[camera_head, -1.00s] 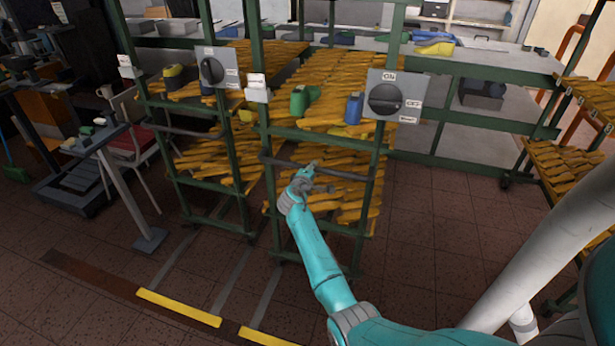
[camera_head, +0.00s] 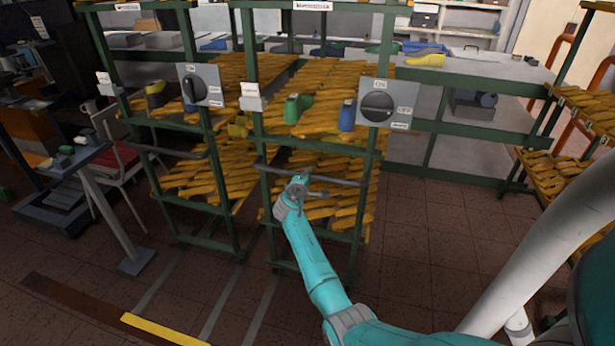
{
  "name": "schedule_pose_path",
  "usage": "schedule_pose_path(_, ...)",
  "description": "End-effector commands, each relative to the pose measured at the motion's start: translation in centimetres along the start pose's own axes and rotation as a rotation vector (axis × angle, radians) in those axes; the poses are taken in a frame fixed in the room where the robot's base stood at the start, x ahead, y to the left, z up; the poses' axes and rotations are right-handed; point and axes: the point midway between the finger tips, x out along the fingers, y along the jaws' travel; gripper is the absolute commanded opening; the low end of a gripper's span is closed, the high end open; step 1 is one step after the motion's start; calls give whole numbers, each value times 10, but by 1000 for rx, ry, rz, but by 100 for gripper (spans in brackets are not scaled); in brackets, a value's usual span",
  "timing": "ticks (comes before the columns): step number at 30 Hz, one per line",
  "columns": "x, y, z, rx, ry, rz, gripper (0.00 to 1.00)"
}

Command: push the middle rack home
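The middle rack (camera_head: 256,137) is a green metal frame with shelves of yellow-brown shoe lasts and a dark bar (camera_head: 335,181) across its front. A grey panel with a black dial marked ON and OFF (camera_head: 378,107) sits on its right front post. My gripper (camera_head: 300,182) is at the bar, left of its centre, and seems to touch it. The fingers are small and blend with the bar, so whether they are open or shut is unclear. The rack's far end is hidden by its load.
A similar left rack (camera_head: 227,167) stands beside it, and another rack (camera_head: 535,150) is at the right. A grey stand (camera_head: 110,210) and a chair are at the left. Floor at the right of the rack is clear.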

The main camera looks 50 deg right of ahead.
Motion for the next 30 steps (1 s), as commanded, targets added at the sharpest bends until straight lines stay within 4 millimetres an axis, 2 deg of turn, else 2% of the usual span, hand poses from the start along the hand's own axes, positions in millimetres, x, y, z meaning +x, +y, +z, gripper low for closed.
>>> schedule_pose_path(1, 2, 3, 1, 2, 0, 3, 31)
schedule_pose_path(3, 2, 3, 1, 2, -1, 3, 48)
schedule_pose_path(16, -6, 1, 0, 1, 0, 2, 50)
schedule_pose_path(20, -22, 1, 0, 2, 1, 2, 50)
schedule_pose_path(30, -87, 0, 1, 0, 0, 2, 50)
